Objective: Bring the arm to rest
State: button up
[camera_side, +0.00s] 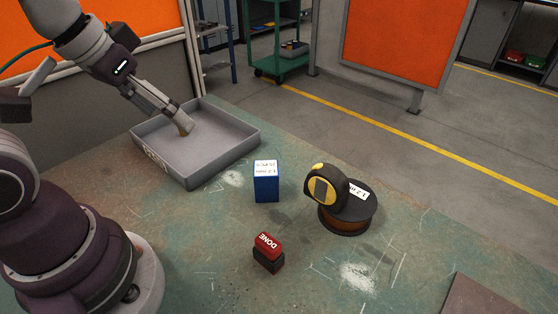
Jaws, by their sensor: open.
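My gripper (184,126) is at the upper left, over the grey tray (240,150), pointing down and to the right. Its fingertips show small, seen from the side, in front of the tray's inside. It is open and nothing shows between the fingers. I cannot tell how high the fingertips are above the tray's floor. The part of the tray behind the fingers is hidden.
A blue box (266,185) stands right of the tray. A yellow and black tape measure (324,188) rests against or on a dark spool (352,212). A brown plate (485,298) lies at the lower right.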

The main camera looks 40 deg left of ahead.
jog(key=shift+s+m, duration=0.3)
jog(key=shift+m, duration=0.4)
dwell(0.8)
